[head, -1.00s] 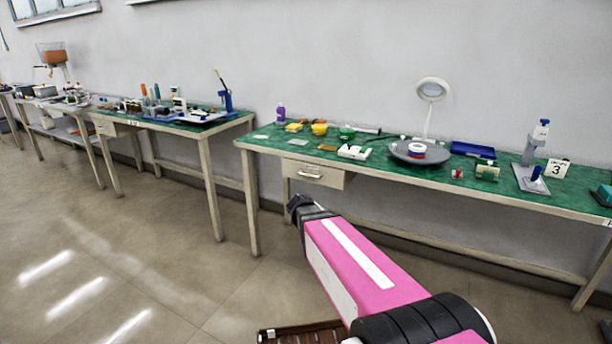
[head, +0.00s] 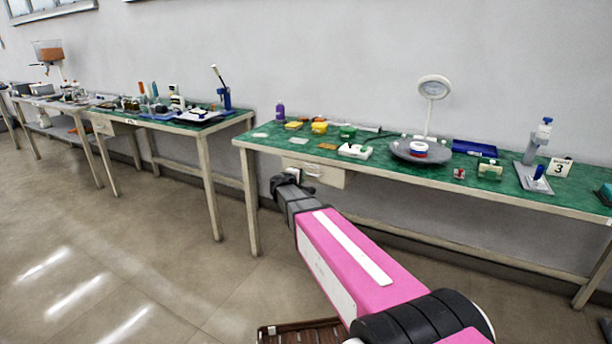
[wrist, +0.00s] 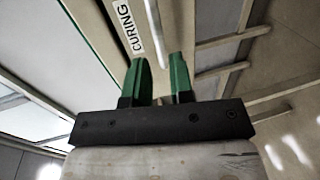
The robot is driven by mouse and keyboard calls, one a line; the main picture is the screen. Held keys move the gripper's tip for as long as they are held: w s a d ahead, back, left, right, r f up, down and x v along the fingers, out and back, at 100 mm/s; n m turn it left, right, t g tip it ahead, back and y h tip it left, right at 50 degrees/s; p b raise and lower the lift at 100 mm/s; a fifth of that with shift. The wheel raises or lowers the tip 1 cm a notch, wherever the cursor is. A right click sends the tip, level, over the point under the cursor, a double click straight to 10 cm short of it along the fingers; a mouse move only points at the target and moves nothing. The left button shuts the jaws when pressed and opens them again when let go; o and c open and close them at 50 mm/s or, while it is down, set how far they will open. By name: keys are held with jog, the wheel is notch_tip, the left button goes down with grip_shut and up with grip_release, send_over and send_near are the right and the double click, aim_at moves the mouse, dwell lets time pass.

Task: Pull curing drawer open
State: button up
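The curing drawer (head: 333,178) is a beige box under the left end of the right-hand green-topped bench. It looks shut. Its front carries a "CURING" label (wrist: 132,28) in the wrist view. Its silvery bar handle (wrist: 154,32) runs beside the label, and its lower end shows between the two green fingertips in the picture. My gripper (wrist: 160,72) is open, with a gap between its fingers. In the head view my gripper (head: 288,179) is just in front of the drawer's left part and partly covers the handle. Whether the fingers touch the handle cannot be told.
The bench top (head: 275,140) above the drawer holds small coloured items, a grey round tray (head: 400,152) and a ring lamp (head: 433,88). A bench leg (head: 250,205) stands left of my gripper.

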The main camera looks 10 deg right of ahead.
jog(key=shift+x, duration=2.7)
jog(key=shift+c, duration=0.4)
grip_shut()
